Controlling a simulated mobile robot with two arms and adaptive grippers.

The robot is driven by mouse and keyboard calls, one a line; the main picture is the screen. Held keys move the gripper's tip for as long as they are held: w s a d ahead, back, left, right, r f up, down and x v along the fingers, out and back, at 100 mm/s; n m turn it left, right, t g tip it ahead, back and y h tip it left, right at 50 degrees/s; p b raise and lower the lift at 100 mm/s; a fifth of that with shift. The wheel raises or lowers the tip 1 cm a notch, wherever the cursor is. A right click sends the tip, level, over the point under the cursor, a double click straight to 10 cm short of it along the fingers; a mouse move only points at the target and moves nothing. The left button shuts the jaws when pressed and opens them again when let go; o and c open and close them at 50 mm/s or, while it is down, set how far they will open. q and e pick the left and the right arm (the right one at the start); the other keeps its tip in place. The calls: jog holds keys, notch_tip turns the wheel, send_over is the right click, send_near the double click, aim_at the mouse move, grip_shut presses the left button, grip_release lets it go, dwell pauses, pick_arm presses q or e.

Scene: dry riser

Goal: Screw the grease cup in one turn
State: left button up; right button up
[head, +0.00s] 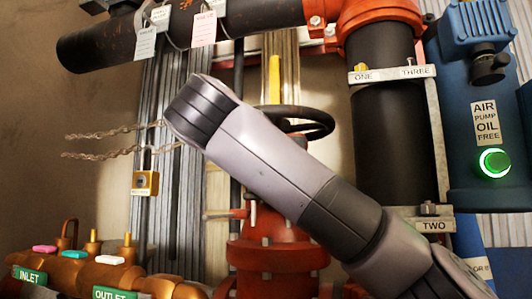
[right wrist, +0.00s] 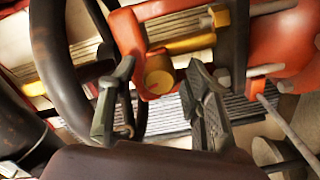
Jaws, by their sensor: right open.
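A short brass-yellow round cap, which looks like the grease cup (right wrist: 158,74), sits on a red-orange fitting (right wrist: 128,32) in the right wrist view. My right gripper (right wrist: 161,66) is open, with one dark finger to the left of the cup and one to the right. Gaps show between the cup and both fingers in the picture; depth and contact are hard to judge. In the head view my right arm crosses the middle, and its gripper and the cup cannot be made out. My left gripper is in neither view.
A dark handwheel (head: 312,121) stands above a red valve body (head: 272,258), partly behind my arm. A dark curved rim (right wrist: 58,70) passes close left of my fingers. A blue pump (head: 487,140) with a lit green button is at right; a brass manifold (head: 70,270) is lower left.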

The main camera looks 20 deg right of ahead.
jog(key=v, duration=0.6)
jog(key=shift+s+a, duration=0.1)
jog(key=shift+a, duration=0.05)
